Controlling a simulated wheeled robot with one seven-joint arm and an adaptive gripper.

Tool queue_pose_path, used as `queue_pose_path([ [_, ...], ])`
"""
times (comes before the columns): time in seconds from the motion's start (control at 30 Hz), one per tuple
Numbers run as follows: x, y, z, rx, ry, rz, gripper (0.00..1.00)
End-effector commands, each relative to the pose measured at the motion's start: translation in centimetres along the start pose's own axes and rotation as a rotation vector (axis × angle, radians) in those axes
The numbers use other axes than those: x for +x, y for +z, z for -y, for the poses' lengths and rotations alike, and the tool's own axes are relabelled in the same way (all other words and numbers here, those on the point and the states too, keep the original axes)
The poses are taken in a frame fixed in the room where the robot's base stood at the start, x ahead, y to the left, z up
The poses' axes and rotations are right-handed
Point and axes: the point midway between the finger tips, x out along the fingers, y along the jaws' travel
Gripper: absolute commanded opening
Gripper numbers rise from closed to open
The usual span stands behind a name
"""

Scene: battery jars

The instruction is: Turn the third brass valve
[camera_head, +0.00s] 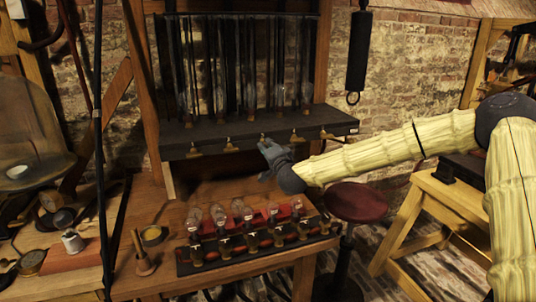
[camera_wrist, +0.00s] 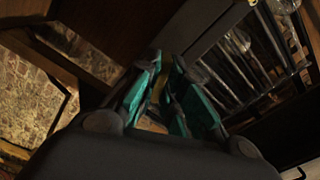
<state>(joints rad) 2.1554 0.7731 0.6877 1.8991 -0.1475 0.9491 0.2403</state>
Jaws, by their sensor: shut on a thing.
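Several brass valves stick out in a row from the front face of a dark shelf. The first (camera_head: 194,150) and second (camera_head: 230,146) from the left are clear of my gripper. The third brass valve (camera_head: 263,137) is at the tips of my gripper (camera_head: 265,144), mostly hidden by the fingers. The fourth (camera_head: 296,137) and fifth (camera_head: 325,133) are free to the right. In the wrist view, my gripper (camera_wrist: 166,62) has its teal-padded fingers closed around a narrow brass-coloured piece (camera_wrist: 156,92). The valve's exact angle cannot be told.
The dark shelf (camera_head: 350,126) carries glass jars and upright rods. Below, a red and black rack (camera_head: 185,262) with several glass bulbs stands on the wooden bench (camera_head: 150,285). A red stool (camera_head: 356,202) is under my arm. A black cylinder (camera_head: 359,50) hangs at upper right.

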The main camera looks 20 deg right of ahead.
Motion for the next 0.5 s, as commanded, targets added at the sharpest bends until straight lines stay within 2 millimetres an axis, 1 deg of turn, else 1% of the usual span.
queue_pose_path([
  [0.03,-0.03,0.24,-0.75,0.040,0.002,-0.001,0.00],
  [0.3,-0.04,0.24,-0.65,0.244,0.002,0.000,0.00],
  [0.5,-0.05,0.17,-0.53,0.358,0.003,0.001,0.00],
])
